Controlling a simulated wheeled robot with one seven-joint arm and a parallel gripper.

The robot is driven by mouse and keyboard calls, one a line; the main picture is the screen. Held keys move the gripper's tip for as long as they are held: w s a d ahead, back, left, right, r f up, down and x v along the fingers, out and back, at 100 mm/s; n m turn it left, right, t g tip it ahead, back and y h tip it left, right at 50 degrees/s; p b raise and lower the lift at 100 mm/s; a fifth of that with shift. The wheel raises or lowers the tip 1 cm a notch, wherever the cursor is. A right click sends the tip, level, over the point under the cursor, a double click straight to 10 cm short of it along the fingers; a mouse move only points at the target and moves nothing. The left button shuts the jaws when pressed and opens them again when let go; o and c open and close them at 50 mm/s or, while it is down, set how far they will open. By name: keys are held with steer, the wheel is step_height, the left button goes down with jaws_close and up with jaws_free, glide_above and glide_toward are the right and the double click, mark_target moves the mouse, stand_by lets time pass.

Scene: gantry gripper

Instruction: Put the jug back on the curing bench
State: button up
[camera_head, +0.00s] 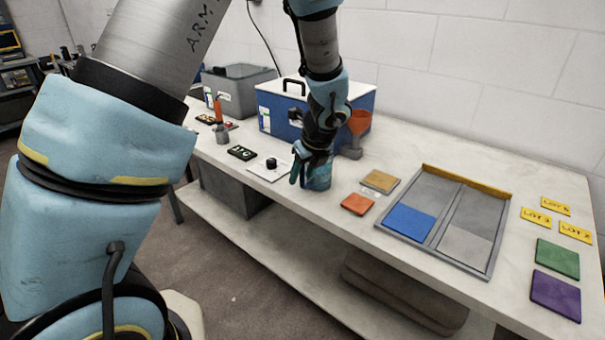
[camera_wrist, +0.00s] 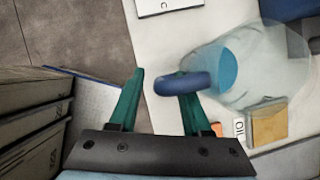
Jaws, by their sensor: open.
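My gripper (camera_head: 299,168) is low beside the jug's left side. In the wrist view my gripper (camera_wrist: 158,80) has its green fingers apart. The handle overlaps the right fingertip; I cannot tell whether they touch. The gap between the fingers shows nothing held.
A white plate with a black knob (camera_head: 270,166) is left.

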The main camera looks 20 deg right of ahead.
steer(key=shift+r, duration=0.25)
steer(key=a+v, duration=0.1)
steer(key=v, duration=1)
steer(key=shift+d+r, duration=0.4)
steer(key=shift+d, duration=0.1)
steer(key=s+a+f+n+g, duration=0.1)
steer(key=a+n, duration=1.5)
steer(key=s+a+f+n+g+h, duration=0.1)
steer(key=s+a+f+n+g, duration=0.1)
steer(key=a+n, duration=1.3)
steer(key=shift+a+n, duration=0.35)
steer(key=shift+n, duration=0.45)
